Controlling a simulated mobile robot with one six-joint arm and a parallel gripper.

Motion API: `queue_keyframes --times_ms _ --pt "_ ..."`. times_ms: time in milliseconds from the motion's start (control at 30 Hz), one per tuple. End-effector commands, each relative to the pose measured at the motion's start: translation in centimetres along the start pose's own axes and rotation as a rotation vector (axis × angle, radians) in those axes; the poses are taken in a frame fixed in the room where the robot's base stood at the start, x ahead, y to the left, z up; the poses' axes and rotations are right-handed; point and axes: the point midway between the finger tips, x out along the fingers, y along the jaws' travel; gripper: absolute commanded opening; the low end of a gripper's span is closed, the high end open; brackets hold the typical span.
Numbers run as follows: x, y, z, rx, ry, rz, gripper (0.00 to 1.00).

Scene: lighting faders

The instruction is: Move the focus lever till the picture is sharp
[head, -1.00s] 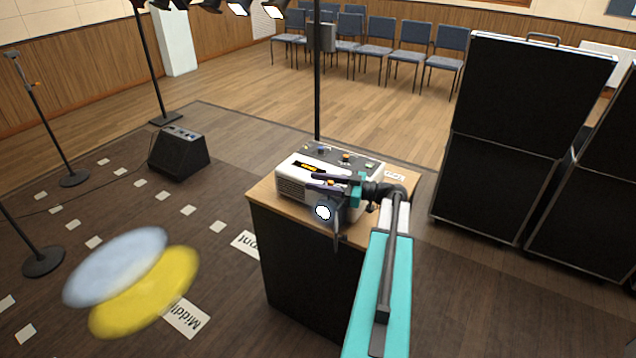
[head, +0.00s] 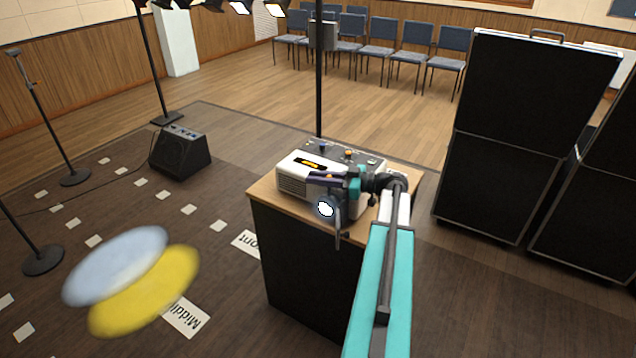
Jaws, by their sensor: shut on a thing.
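A white projector (head: 293,183) stands on a wooden-topped cabinet (head: 262,190), its lit lens (head: 326,208) facing the floor side. My gripper (head: 322,179) is at the projector's front, just above the lens, shut on what looks like the focus lever (head: 327,178). Only a small orange bit of the lever shows; the fingers hide the rest. The projected picture lies on the floor at lower left as a blue-grey oval (head: 117,265) and a yellow oval (head: 146,292), overlapping, both with soft, blurred edges.
Knobs (head: 348,154) sit on the projector's top. A black pole (head: 319,90) rises behind it. Black cases (head: 505,130) stand at right, and a black floor speaker (head: 180,152) at left. Floor signs (head: 185,318) lie near the picture. The floor left of the cabinet is mostly open.

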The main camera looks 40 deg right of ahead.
Motion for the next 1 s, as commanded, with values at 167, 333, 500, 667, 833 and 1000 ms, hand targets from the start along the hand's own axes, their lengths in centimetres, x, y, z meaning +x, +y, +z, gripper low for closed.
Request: queue_keyframes --times_ms 167,333,500,667,833,1000 --pt "0.0 -0.1 0.1 0.002 -0.007 -0.002 0.0" --pt "0.0 -0.1 0.1 0.002 -0.006 -0.002 0.22" --pt "0.0 -0.1 0.1 0.001 -0.005 -0.001 0.35" --pt "0.0 0.0 0.1 0.001 -0.005 0.0 0.35" --pt "-0.3 0.0 0.1 0.001 -0.004 0.0 0.35" --pt "-1.6 0.1 0.2 0.001 -0.004 0.002 0.35"
